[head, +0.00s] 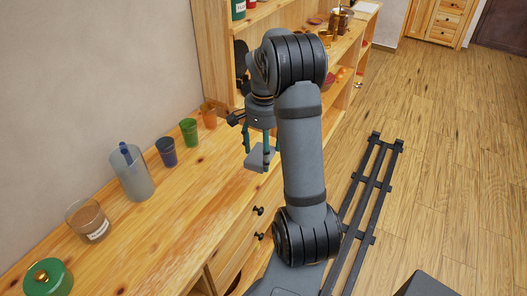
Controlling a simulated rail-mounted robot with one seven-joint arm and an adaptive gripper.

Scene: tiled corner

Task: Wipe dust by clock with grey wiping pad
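The grey wiping pad (259,161) is a small block hanging below my gripper (258,147). My gripper points down with its two greenish fingers on the pad and appears shut on it. The pad is near the front edge of the wooden counter (190,195), to the right of the cups; I cannot tell whether it touches the wood. I cannot make out a clock, and no dust patch can be told on the counter.
Along the wall stand an orange cup (208,115), green cup (189,131), blue cup (167,151), clear pitcher (133,178), labelled glass jar (88,221) and green lidded pot (48,279). A wooden shelf unit (222,60) rises behind my gripper. The counter's front strip is clear.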

